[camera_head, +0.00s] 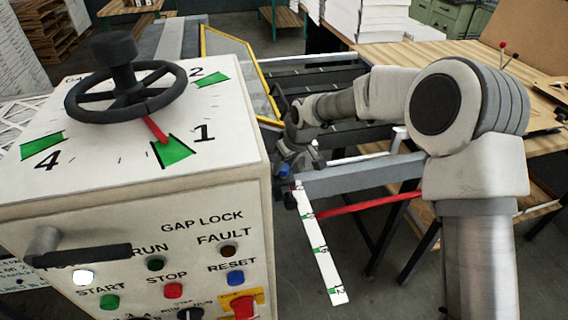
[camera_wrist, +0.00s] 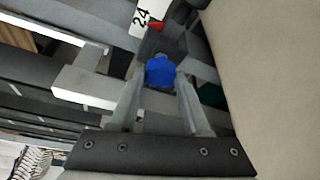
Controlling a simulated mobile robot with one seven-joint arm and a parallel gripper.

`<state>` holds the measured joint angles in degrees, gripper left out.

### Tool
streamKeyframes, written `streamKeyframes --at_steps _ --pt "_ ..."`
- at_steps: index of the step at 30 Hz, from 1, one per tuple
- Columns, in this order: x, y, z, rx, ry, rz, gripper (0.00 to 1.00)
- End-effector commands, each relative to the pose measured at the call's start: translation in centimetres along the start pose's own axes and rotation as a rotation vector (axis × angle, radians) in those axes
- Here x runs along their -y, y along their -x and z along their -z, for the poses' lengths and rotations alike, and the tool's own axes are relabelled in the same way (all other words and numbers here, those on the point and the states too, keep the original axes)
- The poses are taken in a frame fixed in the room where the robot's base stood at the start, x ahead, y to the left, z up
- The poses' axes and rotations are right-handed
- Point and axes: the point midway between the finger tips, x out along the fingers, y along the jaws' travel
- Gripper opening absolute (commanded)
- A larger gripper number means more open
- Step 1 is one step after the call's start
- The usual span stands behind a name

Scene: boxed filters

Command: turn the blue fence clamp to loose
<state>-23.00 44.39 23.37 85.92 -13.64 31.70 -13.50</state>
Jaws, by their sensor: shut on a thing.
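The blue fence clamp (camera_wrist: 160,71) sits between my two fingertips in the wrist view. In the head view only a small blue part of it (camera_head: 284,170) shows beside the machine cabinet's right side. My gripper (camera_wrist: 158,92) is shut on the clamp, with one finger on each side. In the head view my gripper (camera_head: 288,160) is partly hidden by its own wrist parts. I cannot read a tight or loose mark at the clamp.
A white control cabinet (camera_head: 225,185) with a black handwheel (camera_head: 125,90) stands close at the left. A white scale strip (camera_head: 322,250) and a red bar (camera_head: 370,204) lie below the clamp. A wooden table (camera_head: 450,60) is behind my arm.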

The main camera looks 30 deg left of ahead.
Motion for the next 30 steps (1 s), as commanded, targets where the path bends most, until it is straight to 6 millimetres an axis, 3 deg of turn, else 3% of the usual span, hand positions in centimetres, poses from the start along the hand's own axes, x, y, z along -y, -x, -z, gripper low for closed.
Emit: streamKeyframes --at_steps 18,30 --pt "-0.39 -0.02 0.14 0.000 0.519 0.217 0.00" --pt "-0.49 -0.08 0.18 0.001 0.720 0.299 0.00"
